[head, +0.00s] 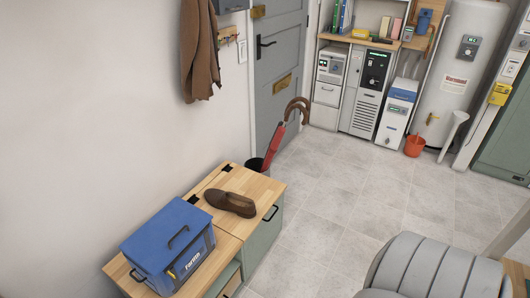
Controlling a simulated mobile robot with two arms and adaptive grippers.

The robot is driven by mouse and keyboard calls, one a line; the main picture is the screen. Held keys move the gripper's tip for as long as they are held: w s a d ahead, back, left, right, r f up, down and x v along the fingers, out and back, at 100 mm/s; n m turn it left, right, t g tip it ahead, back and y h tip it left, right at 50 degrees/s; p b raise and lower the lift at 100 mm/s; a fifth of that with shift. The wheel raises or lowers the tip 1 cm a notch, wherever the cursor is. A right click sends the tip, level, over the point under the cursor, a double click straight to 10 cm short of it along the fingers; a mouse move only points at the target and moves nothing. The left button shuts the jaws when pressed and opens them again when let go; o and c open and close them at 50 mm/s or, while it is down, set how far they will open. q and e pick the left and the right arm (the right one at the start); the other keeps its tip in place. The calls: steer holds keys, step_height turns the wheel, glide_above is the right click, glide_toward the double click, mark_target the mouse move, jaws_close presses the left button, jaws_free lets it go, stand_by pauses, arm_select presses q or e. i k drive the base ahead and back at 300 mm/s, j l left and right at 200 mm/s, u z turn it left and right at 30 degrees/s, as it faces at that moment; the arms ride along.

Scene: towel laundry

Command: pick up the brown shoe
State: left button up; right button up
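The brown shoe (231,203) lies on the light wooden top of a low green bench cabinet (262,190) against the left wall, in the head view. It is a dark brown slip-on type and nothing covers it. Neither of my grippers shows in this view, so I cannot see whether they are open or shut.
A blue lidded box (166,234) stands on the bench nearer than the shoe. Umbrellas (275,140) stand in a holder just behind the bench. A brown jacket (200,50) hangs above. A grey ribbed object (440,270) fills the lower right. The tiled floor (340,205) between is clear.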

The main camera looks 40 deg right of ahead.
mark_target(244, 207)
steer(key=z, duration=1.15)
